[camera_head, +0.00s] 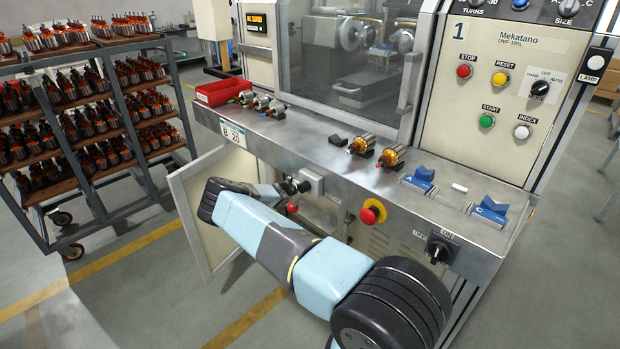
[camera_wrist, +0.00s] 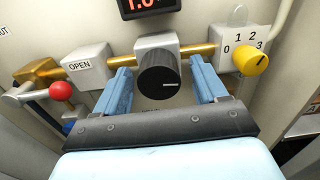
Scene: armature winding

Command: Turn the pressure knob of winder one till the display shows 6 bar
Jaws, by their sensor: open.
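Winder one (camera_head: 490,80) carries a large 1 on its panel in the head view. The black pressure knob (camera_wrist: 158,80) sits on a grey block (camera_wrist: 156,42) on a brass pipe in the wrist view. Its white pointer mark points right. The red-digit display (camera_wrist: 150,8) above is cut by the picture's top edge; it seems to read 1.0. My gripper (camera_wrist: 161,76) is open, with one blue finger on each side of the knob and a narrow gap at each. In the head view my arm reaches the winder's lower front, and its wrist largely hides that spot.
Left of the knob are an OPEN block (camera_wrist: 85,66) and a red ball lever (camera_wrist: 61,91). Right is a yellow selector (camera_wrist: 250,61) marked 0 to 3. An open cabinet door (camera_head: 217,205) stands beside my arm. A red emergency stop (camera_head: 372,212) is on the front edge.

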